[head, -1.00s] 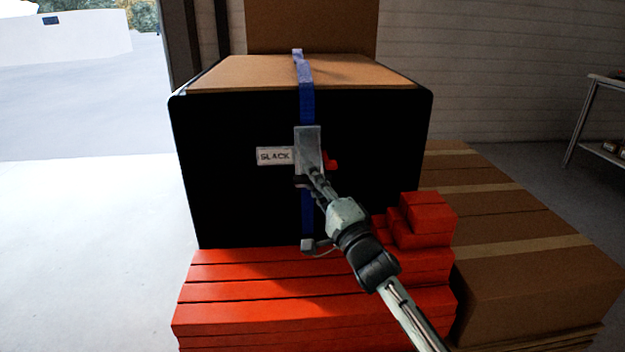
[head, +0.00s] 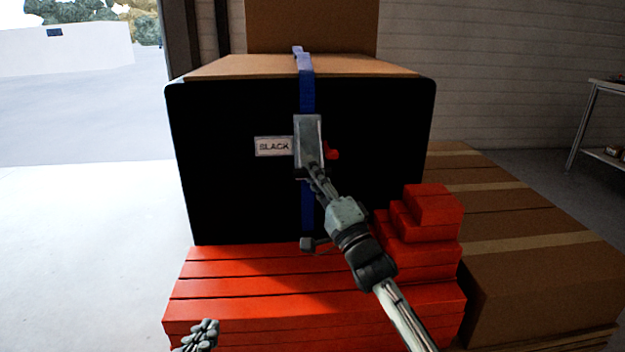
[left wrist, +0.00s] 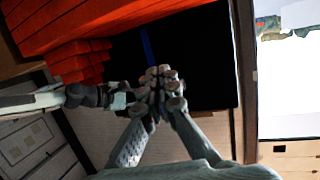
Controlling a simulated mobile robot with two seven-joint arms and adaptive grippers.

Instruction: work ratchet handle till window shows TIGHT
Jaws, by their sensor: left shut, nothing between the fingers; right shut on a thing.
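The ratchet handle (head: 308,135) is a grey metal piece on a blue strap (head: 307,95) that runs over a large black-fronted box. The window (head: 273,146), a small white label left of the ratchet, reads SLACK. A small red part (head: 331,150) sticks out at the ratchet's right side. My right gripper (head: 309,172) is shut at the ratchet handle's lower end and partly hides it. My left gripper (head: 207,328) is low at the left in the head view, in front of the red boxes. In the left wrist view its fingers (left wrist: 160,80) are closed together and empty.
The black-fronted box (head: 230,200) stands on stacked red boxes (head: 240,290), with smaller red boxes to the right. Brown cartons (head: 540,290) fill the right side. A metal table (head: 590,125) stands at the far right. The floor at left is clear.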

